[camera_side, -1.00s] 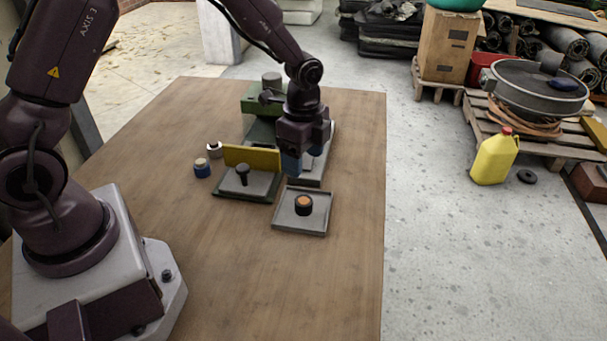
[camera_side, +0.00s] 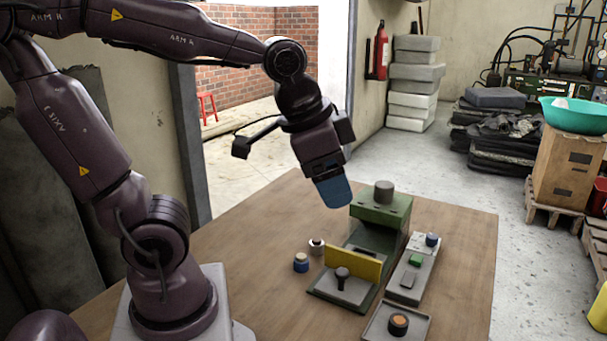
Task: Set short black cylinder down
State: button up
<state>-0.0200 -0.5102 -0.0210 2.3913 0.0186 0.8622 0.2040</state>
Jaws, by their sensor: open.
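A short black cylinder with an orange-brown top (camera_side: 398,323) stands upright in the small square grey tray (camera_side: 373,334) at the front right of the table. My gripper (camera_side: 334,194) has blue fingers and is raised well above the table, up and left of that tray. It is open, with nothing seen held in it, and clear of the cylinder. The gap between the fingers is hidden from this side.
A green stand (camera_side: 380,211) with a dark cylinder on top (camera_side: 384,191) is behind a yellow upright plate (camera_side: 352,263). A long grey tray (camera_side: 413,285) holds small blocks. The table's left is clear.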

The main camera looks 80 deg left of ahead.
jog(key=s, duration=0.1)
jog(key=s+n, duration=0.1)
jog(key=s+n+t, duration=0.1)
jog(key=s, duration=0.1)
jog(key=shift+s+d+r, duration=0.1)
jog(key=shift+r, duration=0.3)
dwell(0.8)
